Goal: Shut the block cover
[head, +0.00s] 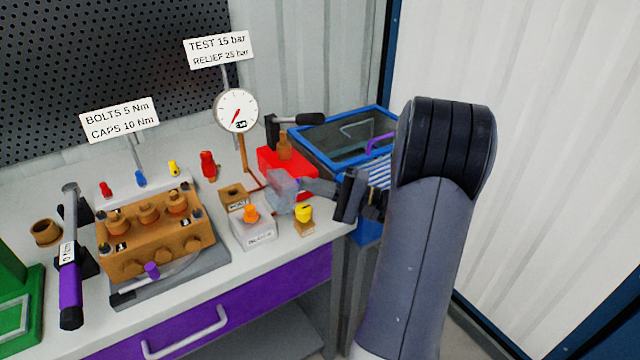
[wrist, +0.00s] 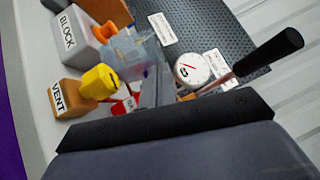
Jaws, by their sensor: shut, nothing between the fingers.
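The block box (head: 255,232) is a grey box with an orange knob (head: 251,213) on top; in the wrist view the box (wrist: 72,32) reads BLOCK. Its clear, see-through cover (head: 284,190) stands raised behind and right of the knob, leaving the knob uncovered. The cover also shows in the wrist view (wrist: 148,52). My gripper (head: 308,186) is shut and empty, coming in from the right with its tips at the cover's right side. I cannot tell whether they touch it. In the wrist view the fingers (wrist: 150,92) are partly hidden.
A vent box (head: 303,227) with a yellow knob stands close in front of my gripper. A red unit (head: 275,160) with a black lever and a gauge (head: 236,110) stand behind. A blue-rimmed bin (head: 340,145) is at right. The brass pump (head: 155,232) is at left.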

